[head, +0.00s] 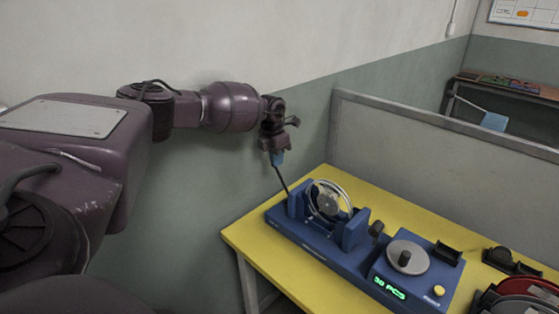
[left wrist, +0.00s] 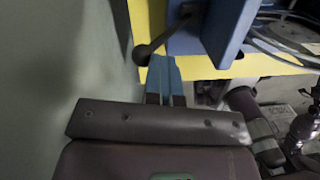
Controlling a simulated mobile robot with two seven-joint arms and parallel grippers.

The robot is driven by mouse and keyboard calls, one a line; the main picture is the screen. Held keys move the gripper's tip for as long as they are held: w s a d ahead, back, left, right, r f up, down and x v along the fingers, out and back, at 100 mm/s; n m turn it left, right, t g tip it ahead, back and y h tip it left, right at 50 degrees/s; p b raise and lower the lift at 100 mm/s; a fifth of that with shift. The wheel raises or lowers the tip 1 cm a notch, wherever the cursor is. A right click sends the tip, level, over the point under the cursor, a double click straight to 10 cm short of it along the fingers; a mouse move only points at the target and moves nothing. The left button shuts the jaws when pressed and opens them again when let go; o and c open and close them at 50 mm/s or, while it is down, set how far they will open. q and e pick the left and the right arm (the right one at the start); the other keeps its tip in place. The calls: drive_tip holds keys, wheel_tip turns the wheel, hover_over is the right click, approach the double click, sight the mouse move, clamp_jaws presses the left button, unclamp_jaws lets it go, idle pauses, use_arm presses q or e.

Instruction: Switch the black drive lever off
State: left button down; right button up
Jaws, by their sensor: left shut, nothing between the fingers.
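The black drive lever (head: 281,179) is a thin rod at the left end of a blue machine (head: 318,239). It tilts up and to the left, toward my gripper. In the left wrist view, the lever's round knob (left wrist: 142,54) lies just left of my blue fingertips, and its rod runs up to the right. My left gripper (head: 277,158) points down over the lever's upper end. Its blue fingers (left wrist: 161,70) are together with nothing between them. I cannot tell whether they touch the lever. My right gripper is not in view.
The machine stands on a yellow table (head: 390,206) and carries a spoked wheel (head: 329,200), a grey round plate (head: 418,256) and a green-lit display (head: 389,288). Red and dark round parts (head: 525,294) lie at the right. A grey partition (head: 430,140) and the wall are behind.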

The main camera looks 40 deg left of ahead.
use_arm(q)
drive_tip(key=shift+a+f, duration=0.1)
drive_tip(key=shift+a, duration=0.25)
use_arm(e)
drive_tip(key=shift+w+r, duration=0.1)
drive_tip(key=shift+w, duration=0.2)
